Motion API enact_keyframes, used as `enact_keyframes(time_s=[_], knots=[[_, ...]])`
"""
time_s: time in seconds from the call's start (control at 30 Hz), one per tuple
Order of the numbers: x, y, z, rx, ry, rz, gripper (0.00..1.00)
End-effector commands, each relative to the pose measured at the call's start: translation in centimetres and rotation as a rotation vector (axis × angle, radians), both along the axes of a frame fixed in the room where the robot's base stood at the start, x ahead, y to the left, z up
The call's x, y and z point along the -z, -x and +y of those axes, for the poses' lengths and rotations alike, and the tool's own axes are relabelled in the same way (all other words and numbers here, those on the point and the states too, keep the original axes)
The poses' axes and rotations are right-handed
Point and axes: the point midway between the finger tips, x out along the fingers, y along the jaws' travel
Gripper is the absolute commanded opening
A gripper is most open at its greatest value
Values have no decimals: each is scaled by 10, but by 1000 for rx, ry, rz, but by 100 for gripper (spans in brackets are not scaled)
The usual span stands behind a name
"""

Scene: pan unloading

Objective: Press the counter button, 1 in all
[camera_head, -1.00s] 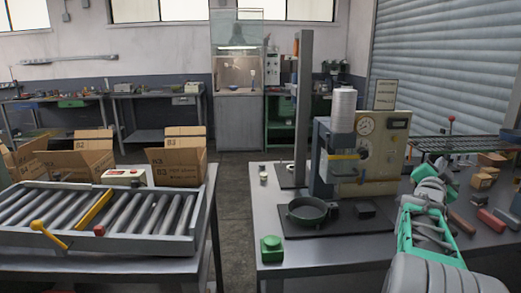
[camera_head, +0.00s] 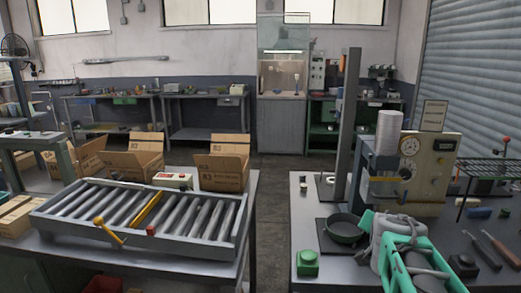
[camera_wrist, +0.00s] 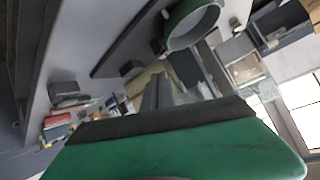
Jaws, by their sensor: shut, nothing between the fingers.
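A white box with a red top part (camera_head: 172,180), which may be the counter with its button, stands at the back edge of the roller table on the left. A green block with a rounded top (camera_head: 307,263) sits at the front left corner of the right table; I cannot tell which of the two is the counter button. My gripper (camera_wrist: 158,92) is shut and empty in the wrist view, pointing over the right table, apart from both. In the head view my green and grey arm covers part of that table. The dark green pan (camera_head: 345,229) also shows in the wrist view (camera_wrist: 192,22).
The roller conveyor (camera_head: 140,250) has a yellow-handled lever (camera_head: 108,231) at its front. Cardboard boxes (camera_head: 222,166) stand behind it. A press with a gauge (camera_head: 410,160) and a tall post (camera_head: 347,120) rise behind the pan. An open floor gap (camera_head: 270,215) separates the tables.

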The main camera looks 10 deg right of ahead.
Motion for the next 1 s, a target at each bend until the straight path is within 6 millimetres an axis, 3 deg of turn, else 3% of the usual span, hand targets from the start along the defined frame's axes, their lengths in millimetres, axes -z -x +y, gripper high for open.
enact_keyframes(time_s=[0.03, 0.17, 0.2, 0.33, 0.4, 0.5, 1.0], knots=[[0, 11, 44, -97, -11, 88, 0], [30, 63, 143, -356, -25, 351, 0], [38, 85, 168, -436, -24, 429, 0], [59, 151, 225, -658, -10, 639, 0], [66, 175, 240, -734, -2, 710, 0], [72, 192, 250, -784, 3, 758, 0], [74, 193, 250, -783, 1, 762, 0]])
